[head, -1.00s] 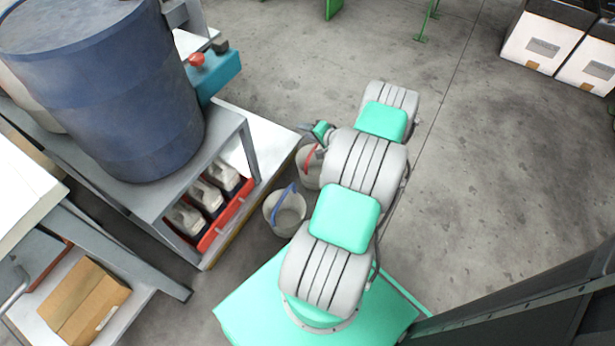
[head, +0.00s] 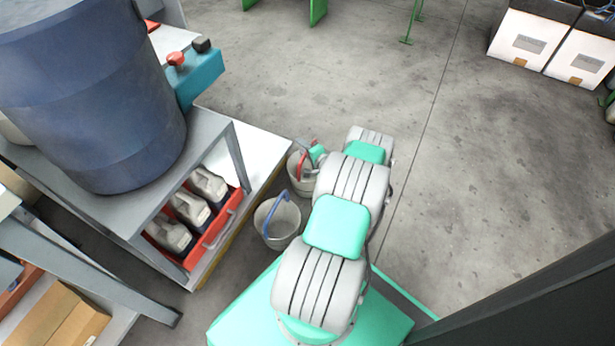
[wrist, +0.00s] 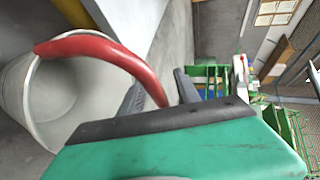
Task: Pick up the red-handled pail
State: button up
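The red-handled pail (head: 296,182) is a pale grey bucket standing on the floor, partly behind my arm in the head view. In the wrist view the pail (wrist: 62,105) fills the left side, and its red handle (wrist: 110,55) arcs across toward my fingers. My gripper (wrist: 160,80) has its two dark fingers apart, with the end part of the red handle showing between them. In the head view my gripper (head: 312,150) is at the pail's top; its fingers are too small there to tell contact.
A blue-handled pail (head: 279,226) stands just nearer than the red-handled one. A shelf unit (head: 226,140) with a blue drum (head: 95,95) and a red crate (head: 226,215) of bottles is close on the left. Open floor (head: 400,110) lies to the right and beyond.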

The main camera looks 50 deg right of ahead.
jog(key=shift+c, duration=0.5)
jog(key=c, duration=0.7)
grip_shut()
